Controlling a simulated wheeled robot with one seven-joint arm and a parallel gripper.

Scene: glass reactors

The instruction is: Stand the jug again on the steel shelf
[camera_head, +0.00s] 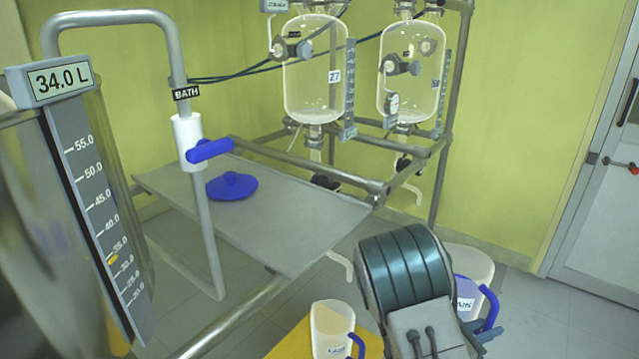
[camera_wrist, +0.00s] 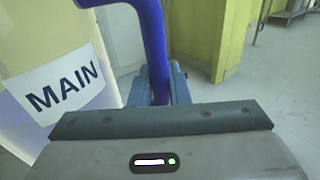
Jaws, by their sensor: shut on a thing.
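The jug (camera_head: 472,265) is pale, with a blue handle (camera_head: 491,308) and a MAIN label, at the lower right of the head view, partly hidden behind my arm. In the wrist view the jug (camera_wrist: 60,35) fills the left side, its label readable. My gripper (camera_head: 487,332) is shut on the blue handle. In the wrist view my gripper's fingers (camera_wrist: 160,84) close around the handle. The steel shelf (camera_head: 290,235) is a flat grey plate left of my arm, apart from the jug. A blue lid (camera_head: 232,186) lies on the shelf.
A second pale jug (camera_head: 331,325) with a blue handle stands on a yellow surface (camera_head: 290,345) below the shelf. Two glass reactors (camera_head: 315,85) hang on a pipe frame behind. A BATH pipe (camera_head: 205,235) rises at the shelf's left. The shelf's right part is bare.

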